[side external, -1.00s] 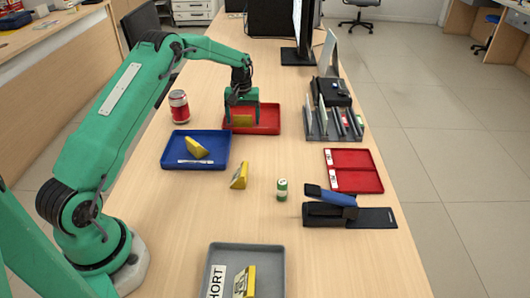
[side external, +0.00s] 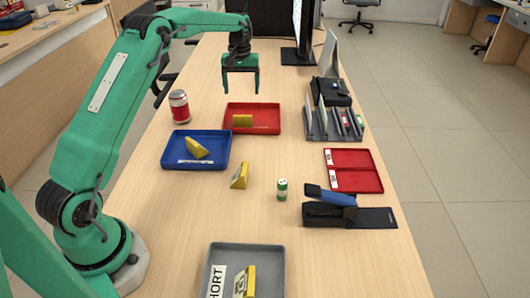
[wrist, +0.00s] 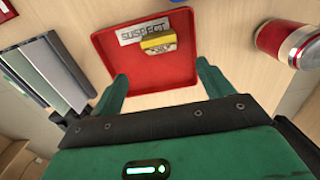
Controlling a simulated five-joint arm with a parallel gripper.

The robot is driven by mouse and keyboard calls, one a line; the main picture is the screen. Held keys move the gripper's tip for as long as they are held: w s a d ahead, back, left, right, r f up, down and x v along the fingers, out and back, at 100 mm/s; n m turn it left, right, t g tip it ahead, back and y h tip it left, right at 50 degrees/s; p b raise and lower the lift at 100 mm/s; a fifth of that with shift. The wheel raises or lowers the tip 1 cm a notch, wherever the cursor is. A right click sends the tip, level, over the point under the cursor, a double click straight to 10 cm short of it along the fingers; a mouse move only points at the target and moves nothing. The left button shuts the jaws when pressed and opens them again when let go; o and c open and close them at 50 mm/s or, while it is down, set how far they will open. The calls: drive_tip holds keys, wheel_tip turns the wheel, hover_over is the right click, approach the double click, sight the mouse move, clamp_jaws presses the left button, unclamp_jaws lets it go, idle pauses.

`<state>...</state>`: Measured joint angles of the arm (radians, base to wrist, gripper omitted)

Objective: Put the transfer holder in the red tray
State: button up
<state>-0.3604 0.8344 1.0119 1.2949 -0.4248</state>
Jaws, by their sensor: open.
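The red tray (side external: 272,117) lies flat at the far middle of the counter. In the wrist view the red tray (wrist: 150,95) carries a white "SUSPECT" label. A yellow holder (side external: 243,121) rests on the tray floor, apart from the jaws; in the wrist view it (wrist: 158,43) sits beside the label. Its print is too small to read, so I cannot confirm it is the transfer holder. My gripper (side external: 241,90) is open and empty above the tray's far side; in the wrist view its fingertips (wrist: 162,75) stand apart with nothing between them.
Similar yellow holders lie in the blue tray (side external: 170,159), on the bare counter (side external: 239,176) and in the grey tray (side external: 235,253). A red can (side external: 179,107) stands left of the red tray. A card rack (side external: 325,137), stapler (side external: 328,214) and green-white cylinder (side external: 282,190) are to the right.

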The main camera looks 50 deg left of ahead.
drive_tip(key=shift+r, duration=0.2)
idle(0.5)
drive_tip(key=s+d+r+m+t, duration=0.3)
drive_tip(key=s+d+r+m, duration=0.1)
drive_tip(key=s+d+r, duration=1.05)
drive_tip(key=s+d+f+m+t, duration=0.1)
drive_tip(key=s+d+m, duration=0.1)
drive_tip(key=s, duration=0.8)
drive_tip(key=s+d+f+m+t, duration=0.1)
drive_tip(key=s+d, duration=0.4)
drive_tip(key=s, duration=0.5)
drive_tip(key=shift+f+m+t, duration=0.3)
drive_tip(key=shift+f+m, duration=0.25)
drive_tip(key=shift+m, duration=0.45)
